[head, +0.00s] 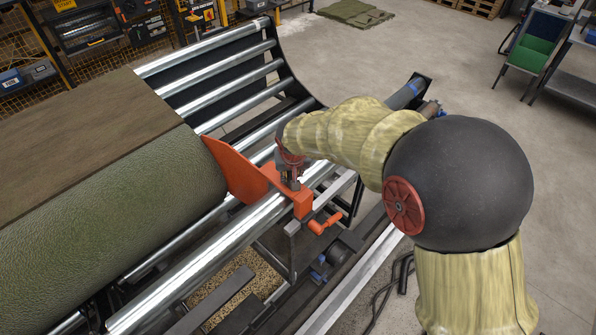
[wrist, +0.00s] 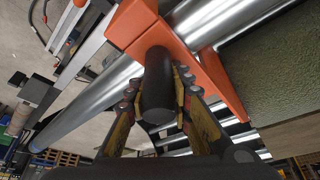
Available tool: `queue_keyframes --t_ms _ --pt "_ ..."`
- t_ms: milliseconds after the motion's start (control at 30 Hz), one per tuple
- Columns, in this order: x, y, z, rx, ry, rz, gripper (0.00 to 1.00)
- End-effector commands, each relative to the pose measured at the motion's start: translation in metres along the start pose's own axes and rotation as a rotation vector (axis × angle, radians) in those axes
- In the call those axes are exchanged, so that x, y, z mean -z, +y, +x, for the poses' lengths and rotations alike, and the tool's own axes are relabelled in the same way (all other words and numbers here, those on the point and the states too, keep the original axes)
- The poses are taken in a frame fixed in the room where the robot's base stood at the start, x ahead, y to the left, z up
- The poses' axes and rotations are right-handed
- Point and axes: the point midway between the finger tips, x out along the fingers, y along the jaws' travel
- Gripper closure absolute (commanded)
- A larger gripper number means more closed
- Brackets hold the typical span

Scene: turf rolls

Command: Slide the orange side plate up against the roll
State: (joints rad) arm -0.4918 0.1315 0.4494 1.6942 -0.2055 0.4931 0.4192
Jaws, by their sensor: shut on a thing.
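The orange side plate (head: 232,168) stands upright on the chrome rollers at the end of the roll, with its orange bracket (head: 303,203) to the right. The green turf roll (head: 110,205) lies at the left. The plate's face is close to the roll's end; I cannot tell whether they touch. My gripper (head: 290,176) is over the bracket. In the wrist view my gripper (wrist: 160,90) is shut around a dark round post (wrist: 157,80) on the orange plate (wrist: 200,65). The roll (wrist: 280,70) shows at the right there.
Shiny rollers (head: 215,88) form a cradle beneath the roll and rise to a curved black end frame (head: 290,60). An orange clamp handle (head: 325,223) sticks out right of the bracket. A metal rail (head: 350,285) runs along the front. Open floor lies beyond.

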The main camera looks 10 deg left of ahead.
Motion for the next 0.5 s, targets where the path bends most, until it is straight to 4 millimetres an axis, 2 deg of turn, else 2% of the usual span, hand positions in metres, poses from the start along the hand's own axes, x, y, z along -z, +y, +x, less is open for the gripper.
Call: queue_keyframes --t_ms 167,200,500 --pt "-0.0010 0.0011 0.0003 -0.002 -0.003 -0.001 1.00" --pt "-0.0009 0.0012 0.0004 -0.002 -0.004 -0.001 0.79" --pt "-0.0002 0.0011 0.0002 -0.001 -0.002 0.000 0.62"
